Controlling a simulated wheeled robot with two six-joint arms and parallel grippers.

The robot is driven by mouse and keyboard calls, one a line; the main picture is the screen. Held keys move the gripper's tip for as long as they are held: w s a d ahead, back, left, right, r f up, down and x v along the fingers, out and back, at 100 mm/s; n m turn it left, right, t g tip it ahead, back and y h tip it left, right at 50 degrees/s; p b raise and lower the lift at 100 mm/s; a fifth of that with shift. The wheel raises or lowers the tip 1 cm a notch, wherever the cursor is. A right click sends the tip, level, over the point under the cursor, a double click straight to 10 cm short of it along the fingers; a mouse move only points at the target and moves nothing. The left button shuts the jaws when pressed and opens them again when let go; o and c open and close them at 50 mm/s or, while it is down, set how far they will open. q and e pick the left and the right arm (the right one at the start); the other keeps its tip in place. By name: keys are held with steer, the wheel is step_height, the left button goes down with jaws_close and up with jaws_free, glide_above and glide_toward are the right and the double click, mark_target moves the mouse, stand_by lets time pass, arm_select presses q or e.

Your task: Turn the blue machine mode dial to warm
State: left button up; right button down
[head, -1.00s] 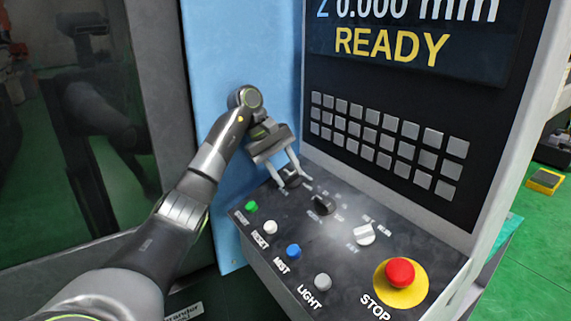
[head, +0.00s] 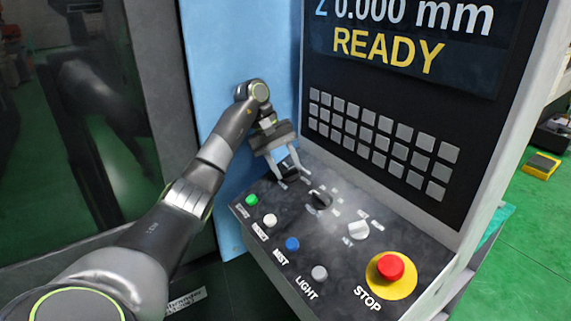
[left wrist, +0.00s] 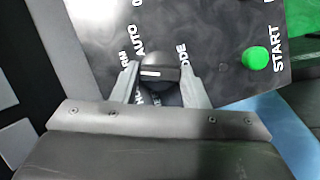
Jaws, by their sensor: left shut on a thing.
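The black mode dial (left wrist: 160,68) sits on the dark sloped panel, in the left wrist view between my left gripper's fingers (left wrist: 159,75). Its white line points left in that view, roughly toward a partly covered label ending in "RM". The word AUTO (left wrist: 136,41) is above the dial, and MODE is partly visible to its right. In the head view my left gripper (head: 295,182) reaches down at the panel's back left corner, its fingers on either side of the dial, which is mostly hidden there. The gripper is shut on the dial. My right gripper is not in view.
Nearby on the panel are another black dial (head: 320,198), a white dial (head: 358,230), a green START button (left wrist: 255,57), white, blue and grey buttons, and a red STOP button (head: 390,267). The screen (head: 405,45) reads READY. A light blue wall (head: 230,60) stands behind my arm.

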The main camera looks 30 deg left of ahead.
arm_select(q)
steer(key=o, duration=1)
steer(key=shift+r, duration=0.15)
steer(key=p+v, duration=0.6)
steer(key=v, duration=0.1)
steer(key=shift+a+r, duration=0.1)
